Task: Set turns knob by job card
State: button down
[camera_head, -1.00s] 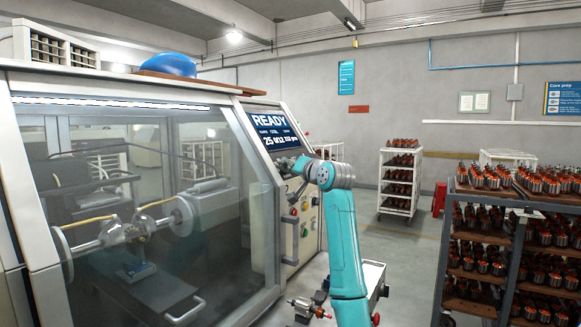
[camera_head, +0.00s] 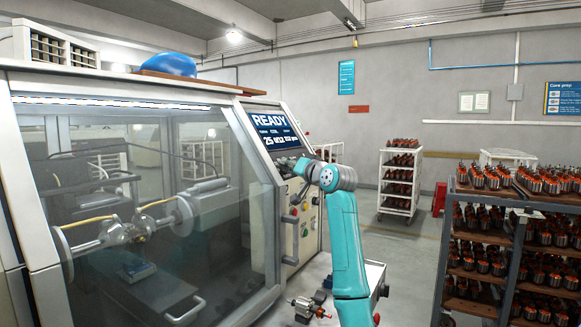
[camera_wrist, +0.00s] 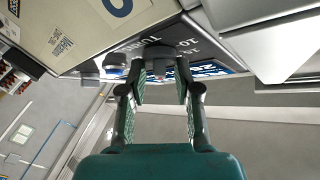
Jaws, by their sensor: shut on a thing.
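My gripper (camera_wrist: 160,76) is shut on a dark round knob (camera_wrist: 158,52), one finger on each side. The knob is on the machine's control panel (camera_wrist: 196,40), whose dark face carries pale printing around it, partly reading TURNS and 10. The knob's exact setting cannot be read. In the head view my gripper (camera_head: 288,165) is at the panel below the screen (camera_head: 275,131), and the knob is hidden there. The screen reads READY, with a smaller line beginning 25. No job card can be clearly made out.
The winding machine's glazed door (camera_head: 150,200) is at left. Other dark knobs (camera_wrist: 114,61) sit beside the gripped one. A small cart (camera_head: 372,280) stands below my arm, near an armature (camera_head: 307,306). A loaded rack (camera_head: 510,240) is at right, with open floor between.

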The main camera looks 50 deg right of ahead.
jog(key=shift+d+n+g+y, duration=0.15)
jog(key=shift+n+y, duration=2.5)
jog(key=shift+n, duration=1.05)
jog(key=shift+d+n+g+y, duration=0.1)
jog(key=shift+d+n+y, duration=0.05)
jog(key=shift+n+y, duration=3)
jog(key=shift+d+n+g+y, duration=0.15)
jog(key=shift+n+y, duration=1.95)
jog(key=shift+n, duration=2.15)
jog(key=shift+f+n+g+y, duration=0.15)
jog(key=shift+n+g+y, duration=0.4)
jog(key=shift+n, duration=0.75)
jog(key=c, duration=1.2)
grip_release()
jog(key=shift+m+t+h, duration=0.55)
jog(key=shift+m, duration=0.55)
